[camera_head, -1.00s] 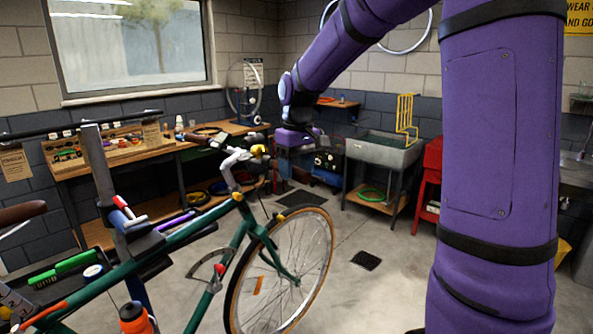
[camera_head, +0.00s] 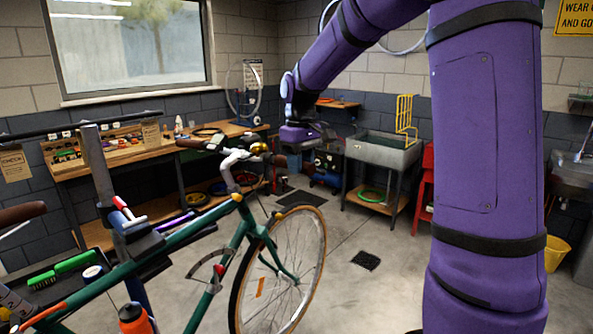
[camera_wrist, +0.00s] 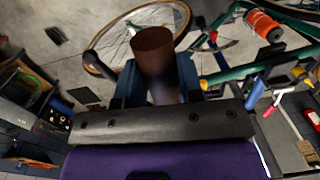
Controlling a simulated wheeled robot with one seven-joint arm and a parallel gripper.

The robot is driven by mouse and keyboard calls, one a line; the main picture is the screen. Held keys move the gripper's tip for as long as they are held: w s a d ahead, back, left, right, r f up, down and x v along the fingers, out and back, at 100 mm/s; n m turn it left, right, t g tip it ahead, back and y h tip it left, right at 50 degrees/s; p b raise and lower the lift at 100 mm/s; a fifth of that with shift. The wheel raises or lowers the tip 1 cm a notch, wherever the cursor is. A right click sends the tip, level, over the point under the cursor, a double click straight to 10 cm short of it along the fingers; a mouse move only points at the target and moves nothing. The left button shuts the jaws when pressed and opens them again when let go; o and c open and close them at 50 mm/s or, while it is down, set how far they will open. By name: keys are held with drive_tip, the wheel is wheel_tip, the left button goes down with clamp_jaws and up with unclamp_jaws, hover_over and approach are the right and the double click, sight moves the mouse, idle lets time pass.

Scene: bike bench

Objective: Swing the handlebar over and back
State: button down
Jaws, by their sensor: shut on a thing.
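The green bicycle's handlebar (camera_head: 236,156) stands above the front wheel (camera_head: 282,268) in the head view, with a brown grip at each end. My gripper (camera_wrist: 158,78) is shut on one brown grip (camera_wrist: 152,48), which stands between its two blue fingers in the wrist view. In the head view, my purple wrist hangs beside the handlebar's right end, and the fingers are hard to make out. The front wheel also shows at the top of the wrist view (camera_wrist: 108,70). The green frame (camera_head: 190,232) is held at a stand (camera_head: 98,175).
A wooden workbench (camera_head: 110,160) runs along the wall under the window. An orange bottle (camera_head: 134,318) is on the frame. Open concrete floor (camera_head: 380,300) lies right of the wheel.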

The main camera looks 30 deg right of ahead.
drive_tip(key=w+d+r+n+g, duration=0.1)
drive_tip(key=w+d+r+n, duration=0.1)
drive_tip(key=w+d+n, duration=0.2)
drive_tip(key=w+d, duration=0.1)
drive_tip(key=w, duration=0.1)
drive_tip(key=shift+w+d+r+h, duration=0.3)
drive_tip(key=shift+w+r+h, duration=0.05)
drive_tip(key=shift+w+h, duration=0.05)
drive_tip(key=c, duration=0.8)
unclamp_jaws()
drive_tip(key=r, duration=0.3)
drive_tip(key=w+r, duration=0.1)
drive_tip(key=r, duration=0.6)
drive_tip(key=shift+w+a+r, duration=0.3)
drive_tip(key=shift+w, duration=0.05)
